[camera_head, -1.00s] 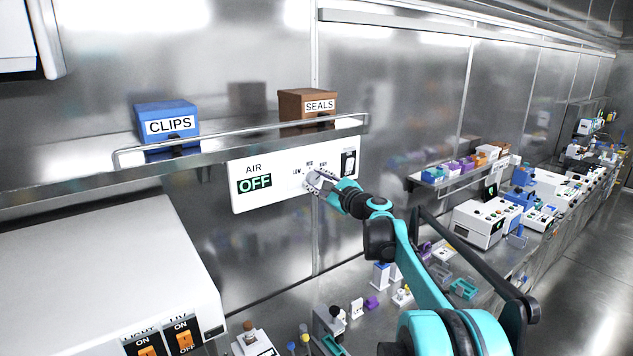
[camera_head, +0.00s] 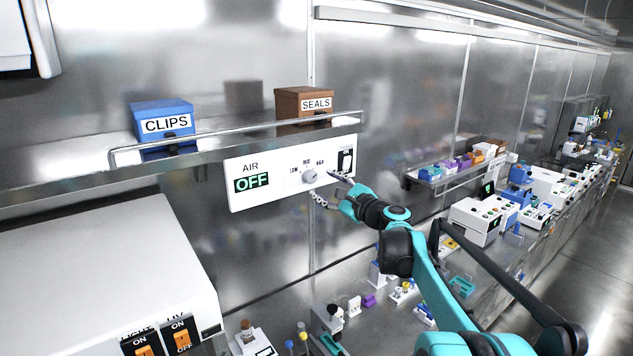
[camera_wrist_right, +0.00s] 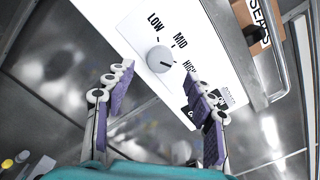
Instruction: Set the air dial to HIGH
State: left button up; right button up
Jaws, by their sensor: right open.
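The white air panel (camera_head: 240,197) hangs on the metal wall under the shelf, and its display (camera_head: 252,182) reads OFF. Its round white dial (camera_head: 309,176) sits below the LOW, MID and HIGH labels. In the right wrist view the dial (camera_wrist_right: 160,59) shows a dark mark pointing toward the HIGH label (camera_wrist_right: 190,67). My right gripper (camera_head: 323,183) is open and empty, just right of and below the dial, apart from it. In the wrist view its purple-padded fingers (camera_wrist_right: 158,90) are spread, with the dial beyond the gap. My left gripper is out of view.
A black-and-white rocker switch (camera_head: 346,160) is at the panel's right end, close to my right fingers. The shelf rail (camera_head: 240,131) runs above, with a blue CLIPS box (camera_head: 164,122) and a brown SEALS box (camera_head: 305,104). Small bench items lie below.

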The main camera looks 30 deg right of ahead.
jog(key=s, duration=0.6)
jog(key=shift+d, duration=0.25)
jog(key=s+a+f+n+g+y+b, duration=0.1)
jog(key=s+a+f+n+g+b, duration=0.2)
jog(key=a+f, duration=0.5)
jog(key=s+a+f+n+g+y+b, duration=0.1)
jog(key=s+a+f+n+b, duration=0.1)
jog(key=a+f+n+b, duration=0.45)
jog(key=s+a+f+n+g+y+b, duration=0.1)
jog(key=s+a+f+n+g+b, duration=0.15)
jog(key=a+f, duration=0.65)
jog(key=s+a+f+n+g+h+b, duration=0.1)
jog(key=s+f+n+b, duration=0.4)
jog(key=f, duration=0.5)
jog(key=s+a+f+n+g+h+b, duration=0.1)
jog(key=s+f+n+b, duration=0.4)
jog(key=f, duration=0.5)
jog(key=s+a+f+n+g+h+b, duration=0.2)
jog(key=s+f+n+b, duration=0.3)
jog(key=s+f, duration=0.4)
notch_tip(320, 180, down, 2)
jog(key=shift+a+f, duration=0.1)
jog(key=shift+a, duration=0.4)
